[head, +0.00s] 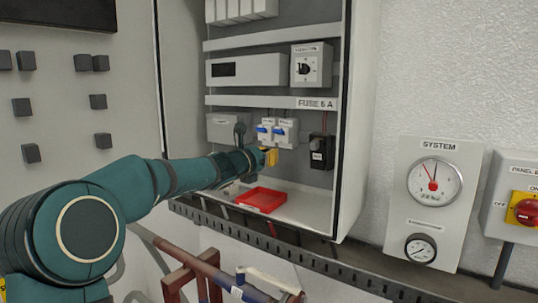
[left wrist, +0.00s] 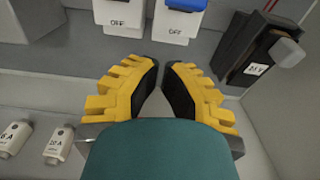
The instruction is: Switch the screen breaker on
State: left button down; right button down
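Two white breakers stand side by side in the open cabinet, the left one (head: 265,131) and the right one (head: 285,132), each with a blue lever. In the left wrist view, "OFF" reads below the lever on the left breaker (left wrist: 119,18) and on the right breaker (left wrist: 178,25). I cannot read which is the screen breaker. My left gripper (head: 270,156) is just below and in front of them, apart from both. In the left wrist view its yellow fingers (left wrist: 160,66) have their tips nearly together, with nothing between them. My right gripper is not in view.
A black fuse holder (head: 322,150) is right of the breakers. A red tray (head: 260,199) and small white fuses (left wrist: 58,145) lie on the cabinet floor. A rotary switch (head: 306,69) is above. A gauge panel (head: 434,200) and red-yellow switch (head: 525,211) are outside, right.

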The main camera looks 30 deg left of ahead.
pick_arm(q)
jog(key=s+r+p, duration=0.3)
jog(key=s+r, duration=0.3)
jog(key=s, duration=0.1)
jog(key=shift+s+a+r, duration=0.2)
jog(key=shift+a+r, duration=0.05)
jog(key=shift+a, duration=0.05)
jog(key=shift+f, duration=0.1)
